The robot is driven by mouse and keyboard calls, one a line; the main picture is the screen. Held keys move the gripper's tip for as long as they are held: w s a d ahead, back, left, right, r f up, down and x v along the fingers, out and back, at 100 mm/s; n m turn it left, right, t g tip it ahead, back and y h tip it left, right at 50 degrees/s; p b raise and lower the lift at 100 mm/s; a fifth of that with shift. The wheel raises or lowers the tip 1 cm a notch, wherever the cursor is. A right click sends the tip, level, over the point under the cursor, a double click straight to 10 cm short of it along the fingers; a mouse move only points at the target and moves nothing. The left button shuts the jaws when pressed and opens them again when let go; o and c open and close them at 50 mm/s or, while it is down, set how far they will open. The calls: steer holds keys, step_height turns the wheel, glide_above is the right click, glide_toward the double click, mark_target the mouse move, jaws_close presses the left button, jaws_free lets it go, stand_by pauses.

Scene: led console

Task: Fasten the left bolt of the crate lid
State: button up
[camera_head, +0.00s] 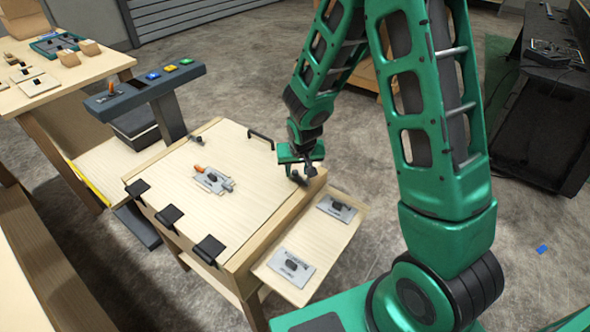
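The wooden crate lid (165,172) lies flat and closed on its crate. A small dark fitting (197,139), perhaps one bolt, is at the lid's far left edge. A metal latch plate (212,181) with an orange-tipped lever lies mid-lid.
Black clips (172,214) line the lid's left edge, and a black handle (261,138) stands at the back. A side shelf (322,233) holds two metal plates. A button console (150,88) stands behind left. A dark desk (545,115) is at right.

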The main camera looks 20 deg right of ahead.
steer(key=shift+a, duration=0.1)
steer(key=shift+s+r, duration=0.1)
steer(key=shift+r, duration=0.45)
steer(key=v, duration=0.9)
steer(key=shift+s+r, duration=0.15)
steer(key=shift+r, duration=0.1)
steer(key=s+d+r+m+g, duration=0.1)
steer(key=s+d+r, duration=0.45)
steer(key=d, duration=0.35)
steer(key=s+d+r+m+g, duration=0.1)
steer(key=s+d+r, duration=0.2)
steer(key=s, duration=0.9)
steer(key=s+d+r+m+g+y, duration=0.1)
steer(key=s+d, duration=0.4)
steer(key=s, duration=0.7)
step_height(320, 180, up, 3)
steer(key=shift+f+m+g, duration=0.2)
steer(key=shift+m+g, duration=0.4)
steer(key=shift+g, duration=0.1)
